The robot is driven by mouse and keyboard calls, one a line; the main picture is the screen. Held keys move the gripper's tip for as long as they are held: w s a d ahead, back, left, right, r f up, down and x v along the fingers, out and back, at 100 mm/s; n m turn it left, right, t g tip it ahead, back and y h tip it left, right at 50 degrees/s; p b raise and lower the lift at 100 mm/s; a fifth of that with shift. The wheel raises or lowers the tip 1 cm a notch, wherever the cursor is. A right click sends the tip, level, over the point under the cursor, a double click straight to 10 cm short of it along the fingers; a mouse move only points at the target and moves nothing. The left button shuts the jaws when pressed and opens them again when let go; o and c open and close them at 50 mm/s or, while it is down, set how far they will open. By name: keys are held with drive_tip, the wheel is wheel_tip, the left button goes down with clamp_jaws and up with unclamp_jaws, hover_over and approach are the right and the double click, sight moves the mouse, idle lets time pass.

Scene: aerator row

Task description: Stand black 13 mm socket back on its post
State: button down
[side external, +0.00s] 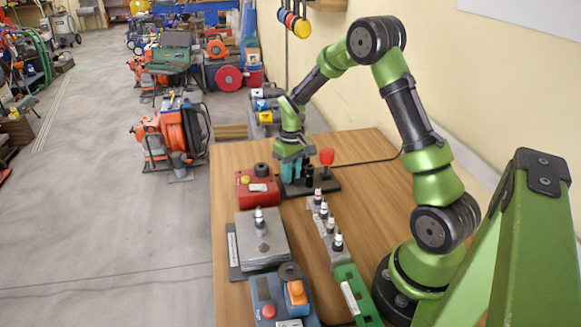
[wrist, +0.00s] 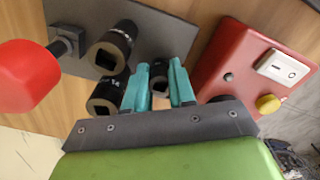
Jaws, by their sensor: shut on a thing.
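My gripper (side external: 294,170) is low over the left part of a dark post plate (side external: 328,184). Its teal fingers also show in the wrist view (wrist: 160,67), shut on a black socket (wrist: 160,84) that is largely hidden between them. Its size marking is not readable, and I cannot tell whether it is on a post or above it. Two other black sockets, one upper (wrist: 115,45) and one lower (wrist: 106,96), stand left of the fingers in the wrist view.
A red switch box (side external: 257,188) stands close beside the plate, with a white rocker switch (wrist: 288,67) and a yellow button (wrist: 268,104). A row of small bottle-like pieces (side external: 330,224) and a grey block (side external: 263,242) stand nearer the camera. Bare wood lies right of the plate.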

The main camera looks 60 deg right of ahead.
drive_tip(key=shift+f, duration=0.2)
drive_tip(key=c, duration=0.9)
unclamp_jaws()
drive_tip(key=shift+o, duration=0.2)
drive_tip(key=shift+r, duration=3.55)
drive_tip(key=s+a+r+t, duration=0.3)
drive_tip(key=s+a+r, duration=0.2)
drive_tip(key=a+r, duration=0.55)
drive_tip(key=s+a+r+m+t+y, duration=0.1)
drive_tip(key=s+a+r+t, duration=0.3)
drive_tip(key=s+a, duration=0.5)
drive_tip(key=shift+s+a+r+y, duration=0.3)
drive_tip(key=shift+s+r+y, duration=0.1)
drive_tip(key=shift+s, duration=0.6)
